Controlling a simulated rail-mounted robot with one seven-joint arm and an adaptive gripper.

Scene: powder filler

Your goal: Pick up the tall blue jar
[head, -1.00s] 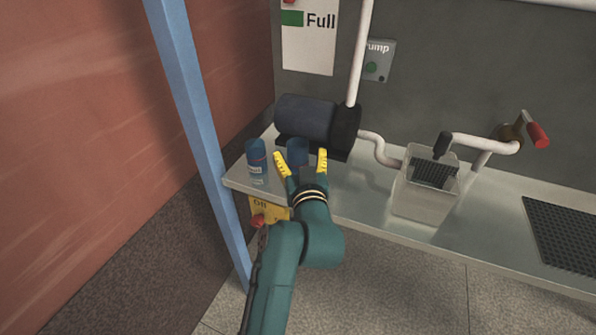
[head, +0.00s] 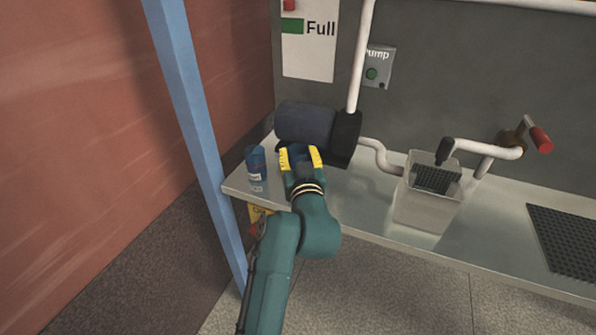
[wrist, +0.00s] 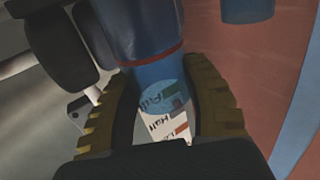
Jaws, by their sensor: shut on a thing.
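My gripper (head: 300,158) is at the left part of the metal bench, in front of the dark motor. Its yellow-padded fingers are closed on the two sides of a blue jar. In the wrist view, this blue jar (wrist: 150,68) has a red band and a white label with printed words, and sits between the fingers (wrist: 162,82). In the head view the fingers hide most of it. A second blue jar (head: 256,168) with a pale label stands upright to the left of my gripper. It also shows in the wrist view (wrist: 248,10). I cannot compare their heights well.
The dark cylindrical motor (head: 305,122) stands close behind my gripper. A blue post (head: 200,120) rises at the left end of the bench. A clear container (head: 430,200) stands to the right, with bare bench (head: 365,205) between.

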